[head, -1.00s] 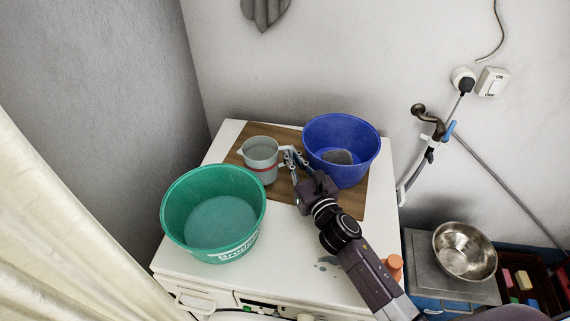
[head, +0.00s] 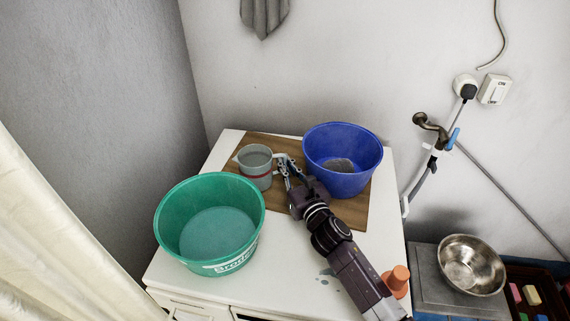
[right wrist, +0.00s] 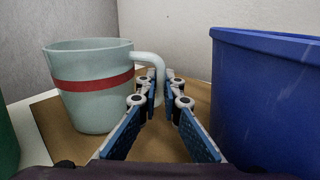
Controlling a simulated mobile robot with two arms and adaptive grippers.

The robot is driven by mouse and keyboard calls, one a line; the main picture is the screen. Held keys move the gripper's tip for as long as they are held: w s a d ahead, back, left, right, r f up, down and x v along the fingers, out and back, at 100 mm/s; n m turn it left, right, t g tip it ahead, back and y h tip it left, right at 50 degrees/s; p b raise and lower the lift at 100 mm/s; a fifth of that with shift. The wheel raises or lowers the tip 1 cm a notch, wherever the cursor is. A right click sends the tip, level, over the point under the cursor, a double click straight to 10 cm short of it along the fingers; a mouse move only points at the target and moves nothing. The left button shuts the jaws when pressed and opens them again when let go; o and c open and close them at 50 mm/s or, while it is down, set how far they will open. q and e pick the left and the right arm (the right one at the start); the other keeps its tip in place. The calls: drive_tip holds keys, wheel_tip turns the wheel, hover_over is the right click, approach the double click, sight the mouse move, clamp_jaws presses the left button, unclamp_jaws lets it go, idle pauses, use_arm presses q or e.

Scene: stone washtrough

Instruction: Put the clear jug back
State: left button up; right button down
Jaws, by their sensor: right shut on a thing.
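The clear jug (head: 256,170), a translucent grey-green cup with a red band, is upright over the left part of the brown board (head: 345,212). My right gripper (head: 283,166) reaches it from the right and is shut on its handle. In the right wrist view the jug (right wrist: 92,95) stands left of the fingers, and the handle (right wrist: 158,72) runs down between the fingertips (right wrist: 162,88). I cannot tell whether the jug's base touches the board. My left gripper is not in view.
A blue basin (head: 345,180) stands close to the right of my gripper, on the board. A green basin (head: 209,222) stands in front of the jug on the white cabinet top (head: 290,270). An orange object (head: 398,279) is at right, with a metal bowl (head: 471,265) beyond.

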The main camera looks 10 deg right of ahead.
drive_tip(key=shift+f, duration=0.2)
drive_tip(key=c, duration=2.1)
unclamp_jaws()
drive_tip(key=shift+r, duration=0.1)
drive_tip(key=shift+r, duration=0.1)
drive_tip(key=shift+s, duration=0.2)
drive_tip(key=s, duration=0.3)
drive_tip(key=s+d, duration=0.1)
drive_tip(key=s, duration=0.2)
drive_tip(key=s+d+b, duration=0.1)
drive_tip(key=s, duration=0.3)
drive_tip(key=shift+s+d, duration=0.15)
drive_tip(key=shift+s, duration=0.55)
